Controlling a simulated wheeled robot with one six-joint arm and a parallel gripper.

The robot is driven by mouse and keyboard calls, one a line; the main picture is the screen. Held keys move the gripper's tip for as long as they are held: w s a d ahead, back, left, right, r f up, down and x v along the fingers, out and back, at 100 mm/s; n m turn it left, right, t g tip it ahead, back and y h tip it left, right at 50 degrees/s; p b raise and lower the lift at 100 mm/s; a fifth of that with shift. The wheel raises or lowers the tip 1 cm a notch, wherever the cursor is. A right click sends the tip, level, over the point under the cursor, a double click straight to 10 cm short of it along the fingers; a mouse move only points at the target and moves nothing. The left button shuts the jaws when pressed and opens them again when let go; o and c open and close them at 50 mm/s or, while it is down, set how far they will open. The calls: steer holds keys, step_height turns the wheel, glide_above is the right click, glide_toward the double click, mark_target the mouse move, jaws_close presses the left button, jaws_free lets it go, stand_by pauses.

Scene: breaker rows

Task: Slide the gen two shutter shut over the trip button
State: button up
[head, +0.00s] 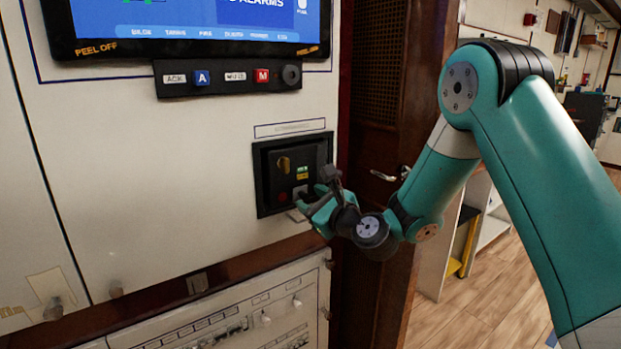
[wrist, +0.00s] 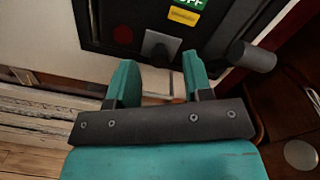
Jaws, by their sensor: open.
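The breaker panel (head: 262,178) is a black-framed unit on the pale wall; its label strip is too small to read. In the wrist view, a red round button (wrist: 122,35), seemingly the trip button, is uncovered at the panel's lower left. A small grey plate (wrist: 158,44), apparently the shutter, stands to the right of the button. My gripper (wrist: 158,70) is open just in front of the panel, its teal fingers spread on either side of the grey plate. Contact cannot be told. In the head view my gripper (head: 308,206) hides part of the panel's lower right.
A dark cylindrical handle (wrist: 252,56) sticks out right of my fingers. A screen (head: 190,28) and button strip (head: 228,78) are above; a wooden door (head: 385,120) is to the right.

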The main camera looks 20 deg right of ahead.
steer(key=shift+p+x, duration=0.8)
steer(key=shift+x, duration=0.45)
